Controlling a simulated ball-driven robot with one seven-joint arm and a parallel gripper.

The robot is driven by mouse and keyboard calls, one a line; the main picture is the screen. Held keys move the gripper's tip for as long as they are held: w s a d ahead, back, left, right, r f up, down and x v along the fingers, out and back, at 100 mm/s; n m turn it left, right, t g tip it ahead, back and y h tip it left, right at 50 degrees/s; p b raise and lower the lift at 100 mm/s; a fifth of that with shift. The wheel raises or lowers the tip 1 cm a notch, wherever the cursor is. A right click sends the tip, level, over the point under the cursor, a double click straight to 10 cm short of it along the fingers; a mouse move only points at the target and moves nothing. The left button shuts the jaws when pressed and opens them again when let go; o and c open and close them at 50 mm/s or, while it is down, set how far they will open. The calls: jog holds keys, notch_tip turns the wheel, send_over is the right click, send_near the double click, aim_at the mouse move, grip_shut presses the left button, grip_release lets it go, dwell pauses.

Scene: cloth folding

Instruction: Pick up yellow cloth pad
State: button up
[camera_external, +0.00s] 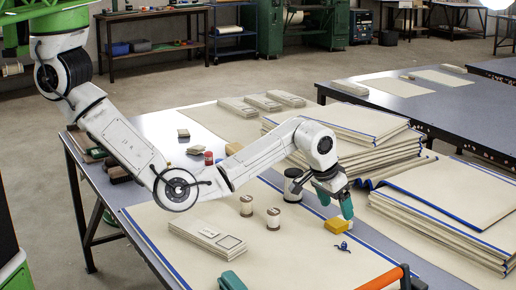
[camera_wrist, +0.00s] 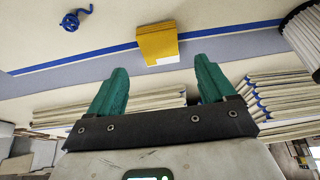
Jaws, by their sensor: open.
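The yellow cloth pad (camera_external: 337,227) lies on the table near the blue-edged cream cloth, just below my gripper in the outside view. In the wrist view the yellow pad (camera_wrist: 157,43) sits beyond the fingertips, roughly midway between them, across the blue edge line. My gripper (camera_external: 341,205) points down with its green fingers above and beside the pad. In the wrist view my gripper (camera_wrist: 160,75) has its two green fingers spread apart with nothing between them. The pad looks clear of both fingers.
A blue coiled cord (camera_external: 343,246) lies close to the pad. Stacks of blue-edged cloths (camera_external: 445,205) stand to the right, with another stack (camera_external: 345,135) behind. A dark cylinder (camera_external: 293,185) and two small spools (camera_external: 273,218) stand to the left. Open cream cloth (camera_external: 310,258) lies in front.

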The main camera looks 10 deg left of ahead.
aim_at(342, 220)
jog(key=shift+b+x, duration=0.4)
jog(key=shift+x, duration=2.3)
jog(key=shift+w+r, duration=0.1)
jog(key=shift+c, duration=0.3)
jog(key=c, duration=1.1)
